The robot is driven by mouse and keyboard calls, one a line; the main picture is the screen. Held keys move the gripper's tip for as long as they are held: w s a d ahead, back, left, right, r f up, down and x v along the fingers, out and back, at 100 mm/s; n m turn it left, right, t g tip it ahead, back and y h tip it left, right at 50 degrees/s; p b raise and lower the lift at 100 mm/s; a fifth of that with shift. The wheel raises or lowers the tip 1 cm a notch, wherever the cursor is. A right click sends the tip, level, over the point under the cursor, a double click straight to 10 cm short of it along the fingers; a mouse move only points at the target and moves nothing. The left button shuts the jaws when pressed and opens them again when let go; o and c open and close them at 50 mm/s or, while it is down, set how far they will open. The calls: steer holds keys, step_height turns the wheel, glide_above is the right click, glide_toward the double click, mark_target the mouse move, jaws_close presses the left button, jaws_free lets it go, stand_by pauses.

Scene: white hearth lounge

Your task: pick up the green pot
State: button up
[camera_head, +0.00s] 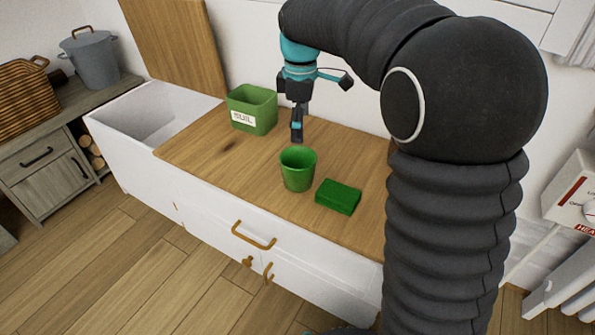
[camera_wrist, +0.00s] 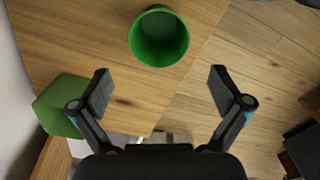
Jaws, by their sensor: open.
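The green pot (camera_head: 297,178) is a round, open-topped pot standing upright on the wooden counter top. In the wrist view the green pot (camera_wrist: 150,58) shows at the top centre, beyond the fingertips and seen from above into its opening. My gripper (camera_head: 297,136) points down above the counter, just behind the pot in the head view. In the wrist view my gripper (camera_wrist: 160,78) has its fingers spread wide with nothing between them. The pot is apart from the fingers.
A square green bin (camera_head: 251,113) with a white label stands behind left; it also shows in the wrist view (camera_wrist: 60,103). A flat green block (camera_head: 338,197) lies right of the pot. A white basin (camera_head: 150,117) is at left. The counter's front left is clear.

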steer(key=b, duration=0.2)
glide_toward(298, 167)
steer(key=s, duration=0.1)
steer(key=s+f, duration=0.1)
steer(key=s, duration=0.1)
steer(key=shift+s+f, duration=0.3)
steer(key=shift+f, duration=0.1)
steer(key=shift+w+a+f+b, duration=0.1)
steer(key=shift+f+b, duration=0.05)
steer(key=shift+f, duration=1.2)
steer(key=shift+a+f+b, duration=0.1)
steer(key=shift+f+b, duration=0.05)
steer(key=shift+f, duration=1.2)
steer(key=c, duration=1.2)
steer(key=shift+r, duration=0.15)
